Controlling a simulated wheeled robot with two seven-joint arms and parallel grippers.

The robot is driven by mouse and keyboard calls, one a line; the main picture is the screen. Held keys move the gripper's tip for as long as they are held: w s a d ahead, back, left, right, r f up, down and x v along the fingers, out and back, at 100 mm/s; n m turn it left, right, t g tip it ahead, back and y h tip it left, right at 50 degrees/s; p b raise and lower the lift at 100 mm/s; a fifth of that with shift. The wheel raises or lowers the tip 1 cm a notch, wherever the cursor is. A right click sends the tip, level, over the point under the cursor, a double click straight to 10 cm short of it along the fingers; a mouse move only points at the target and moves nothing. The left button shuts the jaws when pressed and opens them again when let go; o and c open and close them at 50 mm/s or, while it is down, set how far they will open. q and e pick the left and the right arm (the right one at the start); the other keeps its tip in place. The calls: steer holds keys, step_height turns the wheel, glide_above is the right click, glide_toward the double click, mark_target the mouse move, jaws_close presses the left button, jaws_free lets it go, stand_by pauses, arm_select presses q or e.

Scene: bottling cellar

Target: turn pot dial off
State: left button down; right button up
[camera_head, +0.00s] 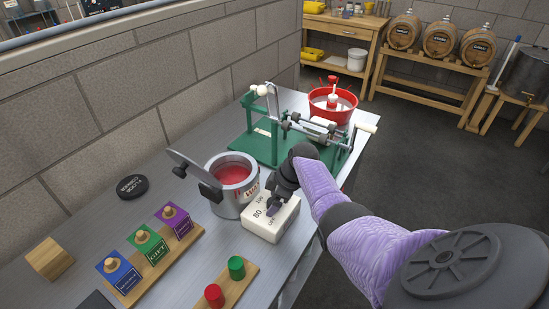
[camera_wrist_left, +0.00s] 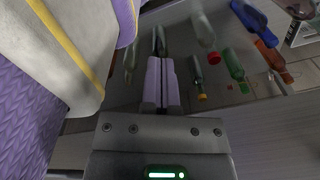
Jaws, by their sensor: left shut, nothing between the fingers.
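The grey pot (camera_head: 232,207), with red contents and its lid tipped open on the left, stands on the metal bench. A white control box (camera_head: 262,230) in front of it shows 80, 100 and OFF. My right gripper (camera_head: 272,207) points down at the top of this box, and its dark fingers hide the dial. I cannot tell whether they touch or grip the dial, or where it points. My left gripper (camera_wrist_left: 160,60) is out of the head view; in the left wrist view its fingers are shut and empty.
A green metal stand (camera_head: 265,147) and a red basin (camera_head: 332,110) are behind the pot. Coloured blocks (camera_head: 150,243) on a wooden strip and red and green cylinders (camera_head: 236,267) lie nearer. A black disc (camera_head: 133,187) lies left. Several bottles (camera_wrist_left: 233,65) show in the left wrist view.

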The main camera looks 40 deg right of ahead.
steer(key=p+v, duration=0.4)
steer(key=v, duration=0.6)
